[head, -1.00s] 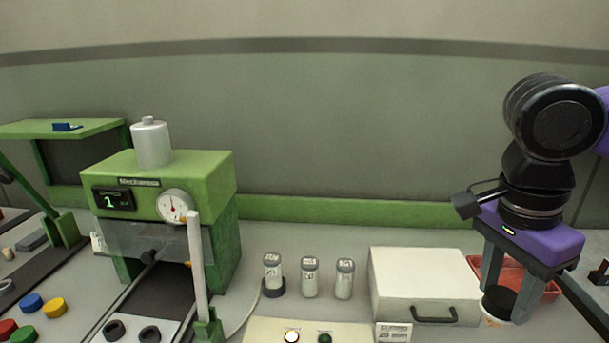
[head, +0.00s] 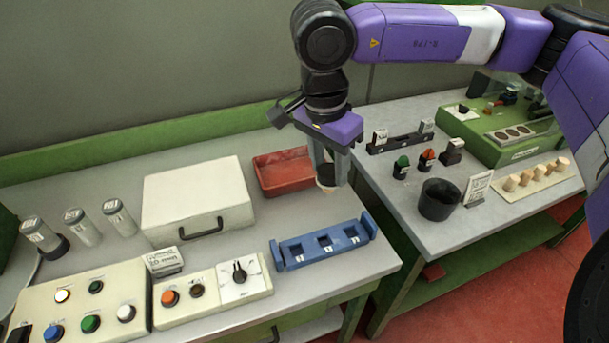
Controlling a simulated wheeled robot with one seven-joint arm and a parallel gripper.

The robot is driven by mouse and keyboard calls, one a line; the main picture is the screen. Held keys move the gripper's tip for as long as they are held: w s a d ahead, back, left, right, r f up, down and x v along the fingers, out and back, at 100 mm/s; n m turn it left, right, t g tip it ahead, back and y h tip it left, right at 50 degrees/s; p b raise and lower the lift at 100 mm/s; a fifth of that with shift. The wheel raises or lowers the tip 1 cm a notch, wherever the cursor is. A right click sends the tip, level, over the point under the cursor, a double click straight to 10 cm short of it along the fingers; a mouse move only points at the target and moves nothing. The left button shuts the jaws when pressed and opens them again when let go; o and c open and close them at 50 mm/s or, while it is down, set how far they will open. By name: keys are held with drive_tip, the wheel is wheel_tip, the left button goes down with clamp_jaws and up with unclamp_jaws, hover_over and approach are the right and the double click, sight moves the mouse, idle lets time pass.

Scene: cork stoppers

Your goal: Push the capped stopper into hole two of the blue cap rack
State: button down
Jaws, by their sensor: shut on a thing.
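My gripper (head: 331,183) points down and is shut on the capped stopper (head: 327,180). The stopper has a black cap above a pale cork end. The gripper holds it in the air above and behind the blue cap rack (head: 297,261). The rack lies near the front edge of the left table. It has a row of square holes with small labels in front; the middle hole (head: 325,239) looks empty. The number on each label is too small to read surely. Part of the stopper is hidden by the gripper's fingers.
A control panel with a dial (head: 239,276) sits left of the rack. A gap separates this table from the right one, which holds a black cup (head: 439,201) and several corks (head: 526,178).

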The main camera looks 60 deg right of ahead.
sight(328, 186)
drive_tip(key=f+p, duration=0.1)
drive_tip(key=f, duration=0.1)
drive_tip(key=f+p, duration=0.2)
drive_tip(key=s+a+f+p, duration=0.1)
drive_tip(key=f, duration=0.1)
drive_tip(key=shift+f, duration=0.35)
drive_tip(key=shift+a+f+b, duration=0.15)
drive_tip(key=shift+f+b, duration=0.1)
drive_tip(key=shift+f, duration=1.7)
drive_tip(key=shift+a+f+b, duration=0.1)
drive_tip(key=shift+f+b, duration=0.15)
drive_tip(key=shift+f, duration=1.7)
drive_tip(key=shift+b, duration=0.5)
drive_tip(key=shift+f+b, duration=1.35)
drive_tip(key=shift+b, duration=0.55)
drive_tip(key=c, duration=0.7)
unclamp_jaws()
wheel_tip(328, 186, up, 8)
drive_tip(key=a+b, duration=0.1)
drive_tip(key=shift+a, duration=0.15)
